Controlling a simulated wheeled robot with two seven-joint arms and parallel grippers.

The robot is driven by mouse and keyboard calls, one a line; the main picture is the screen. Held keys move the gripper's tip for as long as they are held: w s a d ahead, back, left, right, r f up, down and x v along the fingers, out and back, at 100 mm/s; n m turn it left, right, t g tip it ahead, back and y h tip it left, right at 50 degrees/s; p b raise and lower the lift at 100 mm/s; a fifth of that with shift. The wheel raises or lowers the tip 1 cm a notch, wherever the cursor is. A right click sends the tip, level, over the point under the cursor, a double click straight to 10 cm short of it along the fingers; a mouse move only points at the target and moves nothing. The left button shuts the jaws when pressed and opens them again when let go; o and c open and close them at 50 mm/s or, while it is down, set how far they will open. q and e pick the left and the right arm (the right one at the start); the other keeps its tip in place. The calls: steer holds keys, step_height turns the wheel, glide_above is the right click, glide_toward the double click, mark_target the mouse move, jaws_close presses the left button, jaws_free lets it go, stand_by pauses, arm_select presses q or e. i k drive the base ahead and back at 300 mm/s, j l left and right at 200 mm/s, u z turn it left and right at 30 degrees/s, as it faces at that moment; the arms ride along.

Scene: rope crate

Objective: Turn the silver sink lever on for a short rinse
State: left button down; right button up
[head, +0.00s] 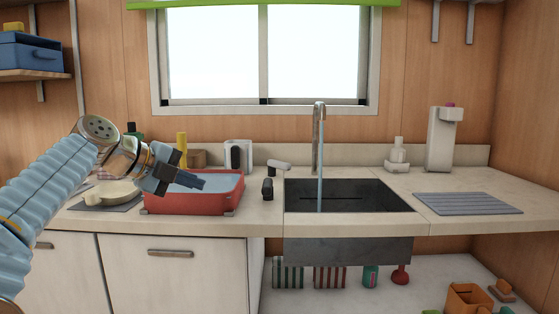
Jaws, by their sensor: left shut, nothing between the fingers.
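The silver faucet (318,140) rises behind the dark sink basin (350,196). A thin blue stream of water (320,175) runs from its spout into the basin. A short light-grey lever (280,165) sits on the counter left of the faucet, and looks like the sink lever. My left gripper (200,183) is shut and empty. It appears over the red tub, left of the lever and apart from it. My right gripper is not in view.
A red tub (190,205) with blue contents stands left of the sink. A small black object (267,189) is at the basin's left edge. A grey drying mat (467,203), a white bottle (397,157) and a tall dispenser (442,140) are to the right.

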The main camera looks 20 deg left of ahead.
mark_target(273, 165)
steer(key=i, duration=1.15)
